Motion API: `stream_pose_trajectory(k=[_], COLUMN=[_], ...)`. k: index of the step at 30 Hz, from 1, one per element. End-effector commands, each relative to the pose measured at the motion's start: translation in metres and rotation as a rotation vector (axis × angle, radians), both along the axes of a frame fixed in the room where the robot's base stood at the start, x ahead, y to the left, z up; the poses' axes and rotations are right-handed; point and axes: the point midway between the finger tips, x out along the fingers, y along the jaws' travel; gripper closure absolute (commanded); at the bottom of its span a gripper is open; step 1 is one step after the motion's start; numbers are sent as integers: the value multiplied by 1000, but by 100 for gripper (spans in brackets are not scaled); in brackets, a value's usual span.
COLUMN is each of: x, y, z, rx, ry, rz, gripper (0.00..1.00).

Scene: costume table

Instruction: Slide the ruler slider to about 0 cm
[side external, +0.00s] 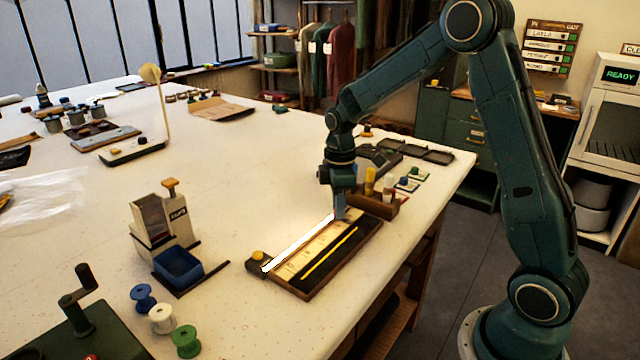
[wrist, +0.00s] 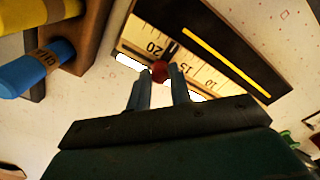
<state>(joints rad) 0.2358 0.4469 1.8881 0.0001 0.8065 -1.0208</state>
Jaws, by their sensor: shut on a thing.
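The ruler (side external: 322,242) is a pale strip set in a dark, wood-edged tray (side external: 352,259) on the table. Its printed scale (wrist: 139,36) also shows in the wrist view. The slider's red knob (wrist: 159,71) sits close to the 20 mark. My gripper (wrist: 160,80) is shut on this knob, with one finger on either side. In the side view my gripper (side external: 340,213) points down at the far right end of the ruler, and it hides the knob there. The 0 end of the scale is not readable.
A bright yellow strip (side external: 330,254) runs along the tray beside the ruler. A black block with a yellow knob (side external: 258,257) is at the tray's near left end. Spools (side external: 162,318) lie farther left.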

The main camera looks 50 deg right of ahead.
Motion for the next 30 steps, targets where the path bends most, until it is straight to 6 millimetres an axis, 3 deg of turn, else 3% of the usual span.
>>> stream_pose_trajectory(k=[8, 24, 30], x=[0, 0, -1], y=[29, 153, 186], z=[0, 1, 0], rx=[1, 1, 0], ry=[1, 1, 1], rz=[5, 9, 4], gripper=[100, 100, 100])
